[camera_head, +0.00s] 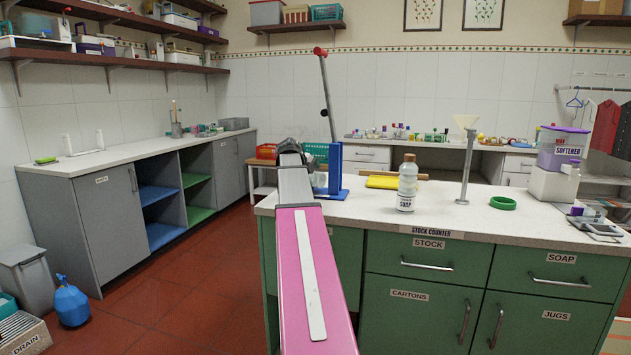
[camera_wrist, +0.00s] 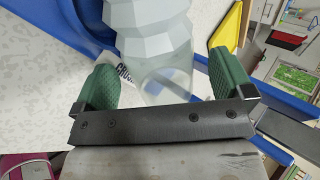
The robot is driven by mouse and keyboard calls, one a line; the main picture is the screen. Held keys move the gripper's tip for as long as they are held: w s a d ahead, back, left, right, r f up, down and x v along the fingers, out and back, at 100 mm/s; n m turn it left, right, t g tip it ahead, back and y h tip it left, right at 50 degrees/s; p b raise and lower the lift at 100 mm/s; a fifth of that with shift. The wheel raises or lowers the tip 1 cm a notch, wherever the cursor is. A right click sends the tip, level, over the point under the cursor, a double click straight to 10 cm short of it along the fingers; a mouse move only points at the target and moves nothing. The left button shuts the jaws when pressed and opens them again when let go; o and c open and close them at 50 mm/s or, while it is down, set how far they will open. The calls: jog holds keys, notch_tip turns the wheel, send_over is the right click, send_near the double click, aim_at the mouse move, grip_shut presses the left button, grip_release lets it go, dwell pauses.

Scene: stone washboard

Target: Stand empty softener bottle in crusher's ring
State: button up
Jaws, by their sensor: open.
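A clear, faceted empty bottle (camera_wrist: 155,35) is between the two green finger pads of my gripper (camera_wrist: 160,64), with a gap on each side. The jaws are open. The bottle's lower end is over or at the blue crusher base (camera_wrist: 215,98), beside a partly hidden label. I cannot tell whether a ring surrounds it. In the head view the crusher (camera_head: 335,167) stands at the counter's left end, its long lever raised with a red knob. My arm hides much of it; a pale part of the bottle (camera_head: 319,180) shows beside the blue post.
The counter front is clear.

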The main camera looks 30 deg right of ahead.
jog(key=shift+f, duration=0.1)
jog(key=c, duration=1.1)
